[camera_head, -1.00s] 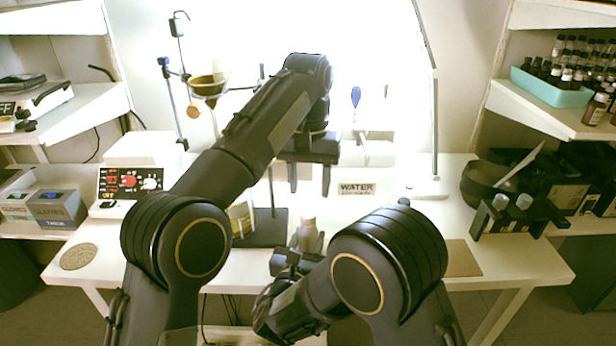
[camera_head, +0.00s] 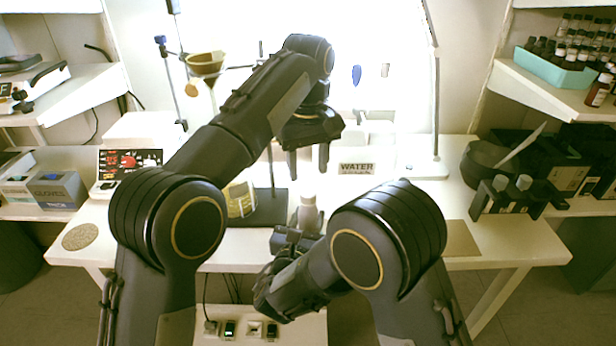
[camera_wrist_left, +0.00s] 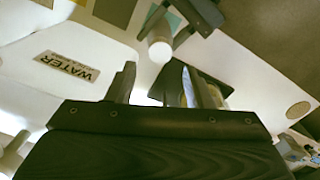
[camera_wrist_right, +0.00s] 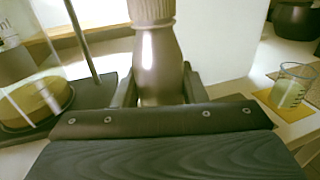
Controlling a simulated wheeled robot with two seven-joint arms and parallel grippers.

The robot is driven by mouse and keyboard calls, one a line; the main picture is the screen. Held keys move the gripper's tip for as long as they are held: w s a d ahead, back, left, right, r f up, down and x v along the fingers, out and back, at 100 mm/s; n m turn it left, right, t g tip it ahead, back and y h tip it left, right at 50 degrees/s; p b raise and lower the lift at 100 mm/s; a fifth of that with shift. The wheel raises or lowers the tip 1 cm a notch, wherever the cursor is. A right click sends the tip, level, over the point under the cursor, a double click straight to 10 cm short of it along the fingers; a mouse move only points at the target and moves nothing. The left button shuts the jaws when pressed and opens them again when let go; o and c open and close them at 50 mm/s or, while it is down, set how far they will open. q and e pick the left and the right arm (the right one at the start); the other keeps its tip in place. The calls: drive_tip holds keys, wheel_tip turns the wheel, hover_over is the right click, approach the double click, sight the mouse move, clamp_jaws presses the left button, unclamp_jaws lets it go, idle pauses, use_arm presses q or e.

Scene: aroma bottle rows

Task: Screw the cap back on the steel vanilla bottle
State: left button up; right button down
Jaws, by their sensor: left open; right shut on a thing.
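The steel bottle (camera_head: 307,216) stands upright, light grey, in front of the dark stand base in the head view. My right gripper (camera_head: 298,238) is shut on its body; the right wrist view shows the shiny bottle (camera_wrist_right: 158,65) between the fingers (camera_wrist_right: 157,92). A ribbed beige cap (camera_wrist_right: 151,10) sits on its top; whether it is screwed tight I cannot tell. My left gripper (camera_head: 308,165) is open and empty above the bottle, fingers pointing down. In the left wrist view the pale round bottle top (camera_wrist_left: 160,51) shows beyond the open fingers (camera_wrist_left: 157,80), apart from them.
A stand with a dark base (camera_head: 268,210) is close behind and left of the bottle. A WATER-labelled container (camera_head: 357,168) stands behind it, to the right. A black rack (camera_head: 508,197) is at the table's right. A glass beaker (camera_wrist_right: 294,88) shows in the right wrist view.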

sight(308, 193)
use_arm(q)
drive_tip(key=shift+f, duration=3.15)
drive_tip(key=c, duration=1)
drive_tip(key=m, duration=1.2)
drive_tip(key=o, duration=1.1)
drive_tip(key=shift+o, duration=0.2)
drive_tip(key=shift+r, duration=3.7)
